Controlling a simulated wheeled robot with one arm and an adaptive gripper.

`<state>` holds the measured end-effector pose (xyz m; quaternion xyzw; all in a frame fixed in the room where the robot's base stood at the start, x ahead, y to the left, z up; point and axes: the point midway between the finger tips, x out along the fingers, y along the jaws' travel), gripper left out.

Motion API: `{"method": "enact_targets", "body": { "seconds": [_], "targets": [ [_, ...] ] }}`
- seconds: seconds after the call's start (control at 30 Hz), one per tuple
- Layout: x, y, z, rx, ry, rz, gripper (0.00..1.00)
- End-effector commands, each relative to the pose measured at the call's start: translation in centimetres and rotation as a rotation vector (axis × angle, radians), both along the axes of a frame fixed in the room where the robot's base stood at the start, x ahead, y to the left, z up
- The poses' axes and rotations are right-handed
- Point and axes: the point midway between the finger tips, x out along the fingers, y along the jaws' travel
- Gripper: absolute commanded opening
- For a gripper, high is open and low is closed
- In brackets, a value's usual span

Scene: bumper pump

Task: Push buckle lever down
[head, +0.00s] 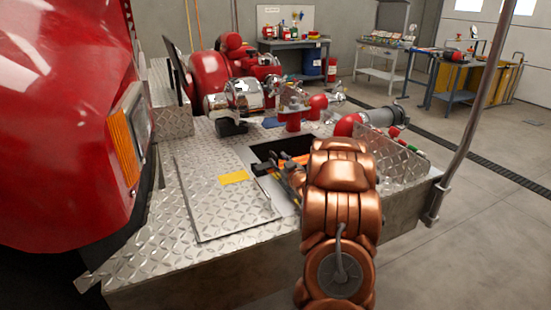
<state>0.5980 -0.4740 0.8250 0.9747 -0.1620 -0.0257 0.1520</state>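My gripper (273,176) is dark and small in the head view, at the end of my copper arm. It reaches over the left part of a dark open compartment (270,152) in the diamond-plate bumper deck. The arm hides much of the gripper and the right part of the compartment. I cannot tell whether the fingers are open or shut, or whether they touch anything. Something orange (302,159) shows just beyond the gripper. I cannot make out the buckle lever; it may be hidden or too small. The compartment's metal lid (225,207) with a yellow label (234,178) lies left of the gripper.
A red truck body (62,125) with an orange lamp (126,135) stands at left. Red and chrome pump fittings (240,95) sit behind the compartment. A raised diamond plate (393,160) and a grey pole (474,108) stand at right.

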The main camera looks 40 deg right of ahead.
Motion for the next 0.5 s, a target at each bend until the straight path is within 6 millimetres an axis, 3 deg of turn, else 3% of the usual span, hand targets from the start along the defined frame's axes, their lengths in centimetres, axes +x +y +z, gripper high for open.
{"method": "enact_targets", "body": {
  "seconds": [0.2,0.5],
  "targets": [
    [-2.1,0.7,-0.1,0.002,0.004,-0.002,0.38],
    [-2.7,0.8,-0.1,0.001,0.001,-0.003,0.38]
  ]
}}
